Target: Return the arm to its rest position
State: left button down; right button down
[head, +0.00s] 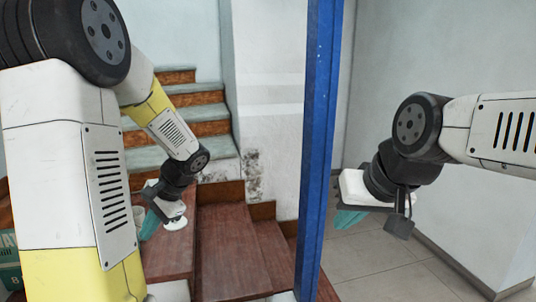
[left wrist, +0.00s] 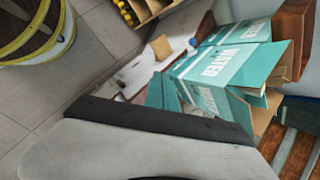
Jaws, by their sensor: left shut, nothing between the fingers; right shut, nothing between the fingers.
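My left arm reaches in from the left in the head view. It extends out past the white and yellow links, over the reddish-brown wooden steps. Its gripper (head: 148,226) has teal fingers, is shut and holds nothing. My right gripper (head: 348,219) hangs at the right, beyond the blue post, also with teal fingers shut and empty, above the tiled floor.
A blue post (head: 318,140) stands upright between my two grippers. Wooden steps (head: 230,255) lie below the left gripper, with a staircase (head: 205,112) behind. Teal cardboard boxes (left wrist: 215,68), a yellow-rimmed round tub (left wrist: 35,28) and a crate (left wrist: 140,12) show in the left wrist view. Tiled floor (head: 385,265) is clear.

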pick_arm(q)
jog(key=s+d+r+n+t+h, duration=0.2)
jog(key=s+d+r+t+h, duration=0.1)
jog(key=s+d+r, duration=0.3)
jog(key=s+d+r+n+t+h, duration=0.3)
jog(key=s+d+r+h, duration=0.2)
jog(key=d, duration=0.5)
jog(key=shift+s+d+r+n+t+h, duration=0.3)
jog(key=shift+s+d+r+t+h, duration=0.1)
jog(key=shift+s+r, duration=0.55)
jog(key=shift+a, duration=0.1)
